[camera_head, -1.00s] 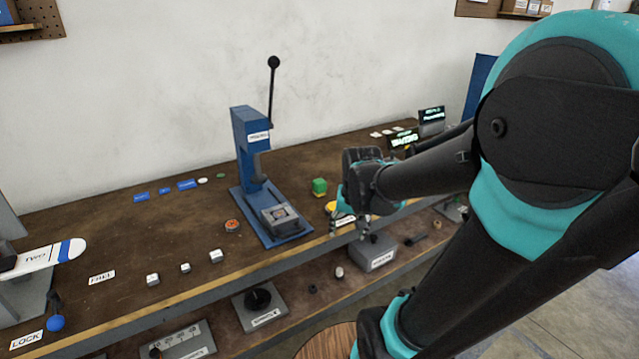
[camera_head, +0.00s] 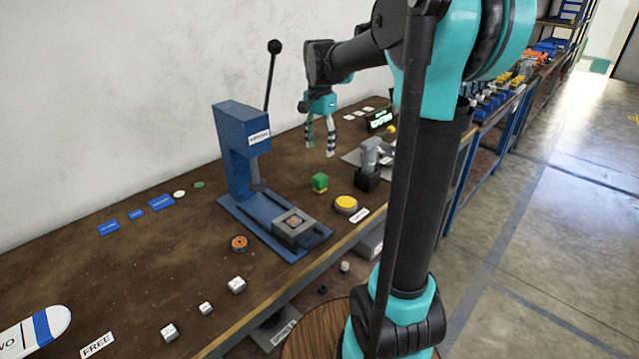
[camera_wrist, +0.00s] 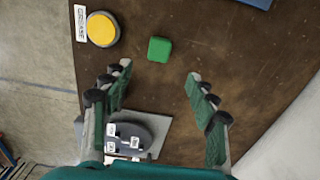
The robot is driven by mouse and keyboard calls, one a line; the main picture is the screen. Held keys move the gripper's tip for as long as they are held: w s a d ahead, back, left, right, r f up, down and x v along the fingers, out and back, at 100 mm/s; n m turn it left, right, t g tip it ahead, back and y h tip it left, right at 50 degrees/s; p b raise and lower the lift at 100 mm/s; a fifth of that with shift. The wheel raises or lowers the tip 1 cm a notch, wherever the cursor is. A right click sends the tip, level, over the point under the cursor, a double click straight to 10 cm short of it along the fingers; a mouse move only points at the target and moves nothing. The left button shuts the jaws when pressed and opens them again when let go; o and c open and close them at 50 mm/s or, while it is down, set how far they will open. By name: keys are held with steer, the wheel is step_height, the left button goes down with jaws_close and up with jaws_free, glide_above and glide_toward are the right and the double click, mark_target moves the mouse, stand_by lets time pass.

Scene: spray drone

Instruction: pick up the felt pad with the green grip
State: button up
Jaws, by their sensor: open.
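The felt pad with the green grip (camera_head: 320,183) stands on the brown bench, to the right of the blue press. Its green block sits on a thin yellowish base. In the wrist view the green grip (camera_wrist: 159,49) shows from above, beyond my fingertips and roughly between their lines. My gripper (camera_head: 321,150) is open and empty, pointing down above the bench behind the pad. Its two spread fingers also show in the wrist view (camera_wrist: 160,75).
The blue press (camera_head: 238,150) with its tall lever stands left of the pad. A yellow round button (camera_head: 346,203) is close on the pad's right, near the bench edge. A grey device (camera_head: 372,160) stands further right. Small white cubes (camera_head: 236,285) lie at the front left.

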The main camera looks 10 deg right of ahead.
mark_target(320, 177)
step_height(320, 177, down, 13)
steer(key=shift+s+f, duration=0.1)
stand_by(0.5)
jaws_close()
stand_by(0.3)
step_height(320, 177, up, 20)
stand_by(0.6)
steer(key=c, duration=0.7)
jaws_free()
steer(key=shift+c, duration=0.2)
steer(key=c, duration=0.4)
